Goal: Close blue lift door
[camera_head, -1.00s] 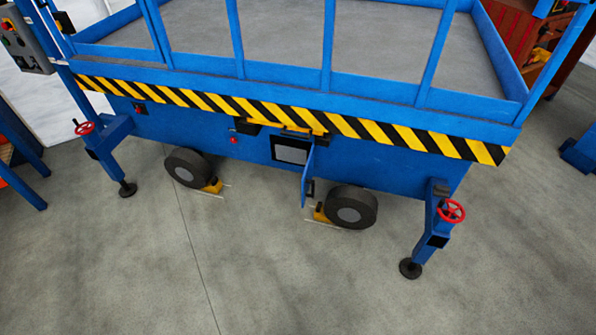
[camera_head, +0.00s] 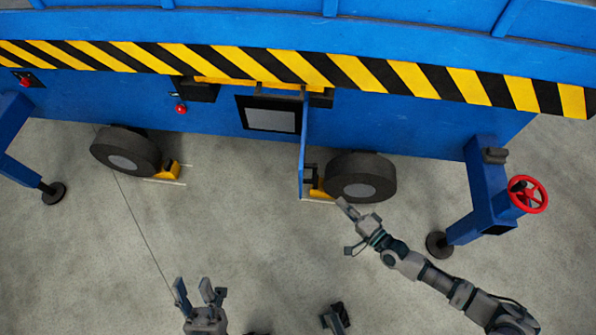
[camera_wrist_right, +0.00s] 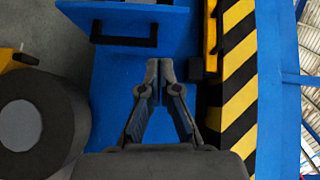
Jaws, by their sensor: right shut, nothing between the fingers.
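The blue lift door (camera_head: 303,150) stands open, swung out from the lift's side and seen nearly edge-on in the head view. In the right wrist view the door (camera_wrist_right: 160,20) is a blue panel at the top with a black handle (camera_wrist_right: 125,40). The opening beside it shows a grey panel (camera_head: 270,120). My right gripper (camera_head: 343,204) is shut and empty, to the right of the door by the right wheel. In the wrist view its fingertips (camera_wrist_right: 160,66) point towards the door, seemingly without touching. My left gripper (camera_head: 200,288) is open and empty, low in the head view.
A black wheel (camera_head: 361,178) with a yellow chock stands just right of the door. Another wheel (camera_head: 125,151) stands to the left. A blue outrigger with a red handwheel (camera_head: 528,195) stands at the right.

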